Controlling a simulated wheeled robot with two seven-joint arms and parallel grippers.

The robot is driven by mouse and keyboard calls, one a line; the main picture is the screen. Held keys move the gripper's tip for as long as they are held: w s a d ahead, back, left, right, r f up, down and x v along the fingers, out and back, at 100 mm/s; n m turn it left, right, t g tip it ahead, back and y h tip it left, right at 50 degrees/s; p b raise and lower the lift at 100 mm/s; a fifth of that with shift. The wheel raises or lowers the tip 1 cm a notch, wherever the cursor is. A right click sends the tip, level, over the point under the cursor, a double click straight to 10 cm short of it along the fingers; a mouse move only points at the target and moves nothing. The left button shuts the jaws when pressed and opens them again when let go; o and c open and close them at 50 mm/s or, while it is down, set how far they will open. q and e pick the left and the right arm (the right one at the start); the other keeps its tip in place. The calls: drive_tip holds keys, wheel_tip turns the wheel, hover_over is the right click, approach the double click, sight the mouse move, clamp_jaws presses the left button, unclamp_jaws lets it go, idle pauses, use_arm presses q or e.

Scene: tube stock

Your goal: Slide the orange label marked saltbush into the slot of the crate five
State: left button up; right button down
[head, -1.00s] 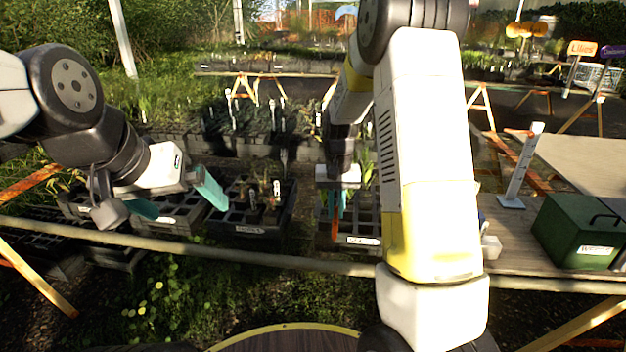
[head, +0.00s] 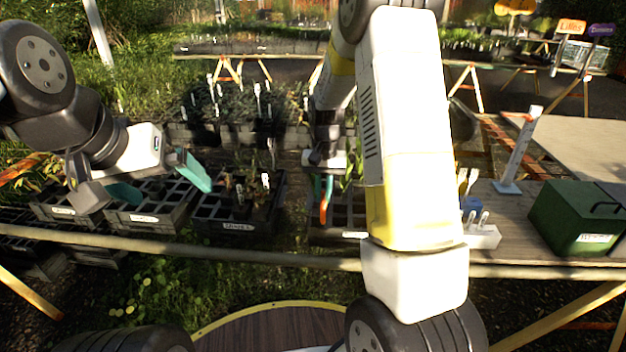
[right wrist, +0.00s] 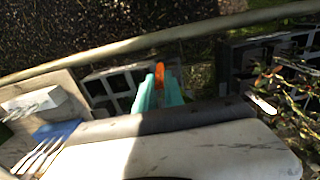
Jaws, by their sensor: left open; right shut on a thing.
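My right gripper (head: 323,190) is shut on the orange label (head: 323,210), which hangs below its teal fingers in front of or over a black crate (head: 316,232). The label shows between the fingertips (right wrist: 158,92) in the right wrist view; its writing cannot be read. That crate's front tag is mostly hidden by my right arm. My left gripper (head: 160,186) is open and empty over a crate at the left. Several black crates stand in a row, including one in the middle (head: 205,226); their tags are too small to read, so I cannot tell which is five.
A white block (head: 482,237) with upright tags, a white post (head: 522,150) and a green box (head: 575,220) stand on the bench at the right. A rail (head: 150,248) runs along the crates' front. Seedlings rise from the middle crate.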

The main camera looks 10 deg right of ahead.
drive_tip(key=shift+f, duration=0.4)
drive_tip(key=shift+f, duration=2.6)
drive_tip(key=shift+f, duration=0.2)
drive_tip(key=c, duration=1.4)
unclamp_jaws()
drive_tip(key=shift+o, duration=0.2)
drive_tip(key=shift+r, duration=3.85)
drive_tip(key=shift+s, duration=0.1)
